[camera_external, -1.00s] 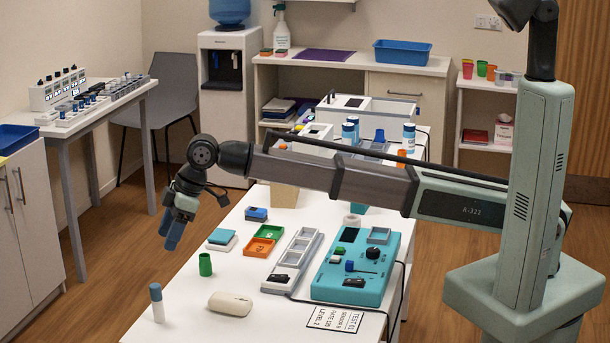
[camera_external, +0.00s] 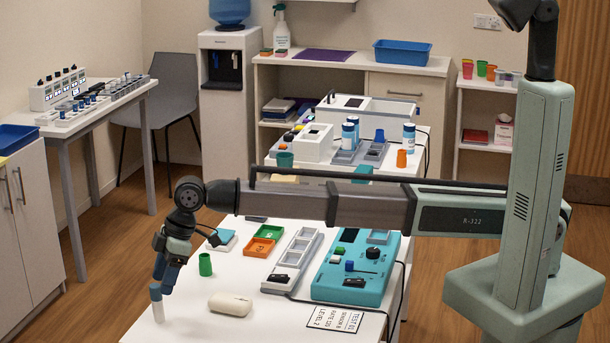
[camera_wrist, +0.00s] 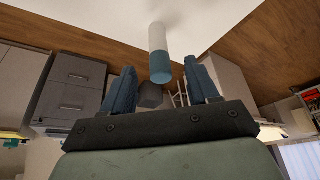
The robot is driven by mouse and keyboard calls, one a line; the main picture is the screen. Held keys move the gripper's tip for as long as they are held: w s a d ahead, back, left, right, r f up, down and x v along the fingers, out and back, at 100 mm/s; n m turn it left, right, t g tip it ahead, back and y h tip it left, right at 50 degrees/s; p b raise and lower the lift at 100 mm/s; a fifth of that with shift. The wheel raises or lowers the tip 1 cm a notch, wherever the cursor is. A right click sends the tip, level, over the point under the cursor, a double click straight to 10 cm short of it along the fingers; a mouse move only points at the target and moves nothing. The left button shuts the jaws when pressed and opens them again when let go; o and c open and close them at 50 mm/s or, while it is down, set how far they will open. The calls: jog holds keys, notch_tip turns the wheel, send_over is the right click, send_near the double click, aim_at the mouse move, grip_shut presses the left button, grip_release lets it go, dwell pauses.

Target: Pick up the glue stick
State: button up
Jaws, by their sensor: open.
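The glue stick (camera_external: 157,304), white with a blue-grey cap, stands upright near the front left corner of the white table. My gripper (camera_external: 162,275) is open and points down right above it, with the fingertips by the cap. In the wrist view the glue stick (camera_wrist: 159,55) shows between and just beyond the two blue fingers of my gripper (camera_wrist: 160,85). I cannot tell whether a finger touches it.
A green cup (camera_external: 205,264) and a pale computer mouse (camera_external: 230,305) stand to the right of the glue stick. Further right are an orange tray (camera_external: 260,248), a grey slotted tray (camera_external: 293,262) and a teal device (camera_external: 378,283). The table edge lies close on the left.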

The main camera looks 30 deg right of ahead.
aim_at(159, 285)
jog(key=shift+a+x, duration=0.1)
jog(key=shift+x, duration=1.2)
jog(key=shift+a+x, duration=0.15)
jog(key=shift+x, duration=1.15)
jog(key=shift+r, duration=0.1)
jog(key=c, duration=1)
